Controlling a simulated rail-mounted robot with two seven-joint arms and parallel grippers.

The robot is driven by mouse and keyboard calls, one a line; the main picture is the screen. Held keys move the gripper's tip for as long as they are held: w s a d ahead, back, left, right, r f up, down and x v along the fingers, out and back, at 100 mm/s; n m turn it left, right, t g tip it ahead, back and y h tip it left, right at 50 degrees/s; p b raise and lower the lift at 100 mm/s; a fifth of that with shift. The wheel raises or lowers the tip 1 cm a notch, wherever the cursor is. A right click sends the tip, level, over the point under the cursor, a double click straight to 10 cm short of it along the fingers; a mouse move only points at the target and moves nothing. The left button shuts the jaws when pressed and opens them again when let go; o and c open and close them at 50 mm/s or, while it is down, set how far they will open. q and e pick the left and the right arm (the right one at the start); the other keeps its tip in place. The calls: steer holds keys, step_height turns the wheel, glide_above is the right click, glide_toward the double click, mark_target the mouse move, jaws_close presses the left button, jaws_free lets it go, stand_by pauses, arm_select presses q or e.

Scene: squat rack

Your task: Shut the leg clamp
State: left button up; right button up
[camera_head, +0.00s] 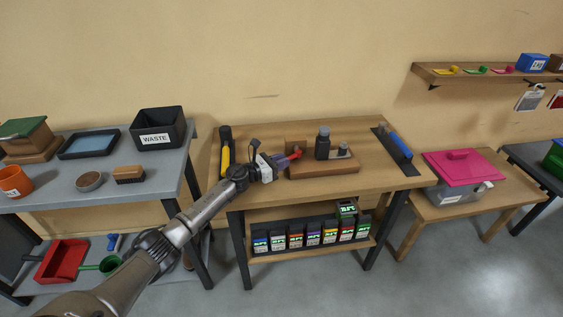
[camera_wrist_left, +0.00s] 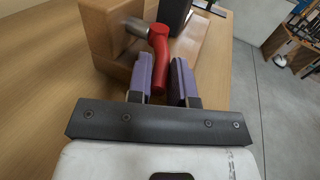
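The red lever (camera_head: 296,153) is fixed at the left side of a wooden fixture (camera_head: 328,168) on the middle table. In the left wrist view the lever (camera_wrist_left: 158,52) is bent and joins a metal pin on a wooden block (camera_wrist_left: 108,32). My left gripper (camera_head: 282,161) is at the lever. In the wrist view its purple fingers (camera_wrist_left: 162,80) are apart, with the lever's end between them, closer to the left finger. A gap shows on the right, and contact with the left finger is unclear. A dark grey cylinder (camera_head: 323,143) stands on the fixture. My right gripper is not in view.
A black and yellow tool (camera_head: 226,150) lies left of my gripper, and a blue-handled tool (camera_head: 399,146) lies on a dark strip at the table's right. Several small boxes (camera_head: 312,237) fill the lower shelf. The tabletop in front of the fixture is clear.

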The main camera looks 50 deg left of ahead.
arm_select(q)
steer(key=o, duration=0.4)
steer(key=shift+d, duration=0.1)
steer(key=shift+s, duration=0.45)
steer(key=s, duration=0.4)
steer(key=s+a+p, duration=0.1)
steer(key=s, duration=0.3)
steer(key=s+a+p, duration=0.1)
steer(key=s, duration=0.3)
steer(key=shift+s+a, duration=0.2)
steer(key=shift+s, duration=0.15)
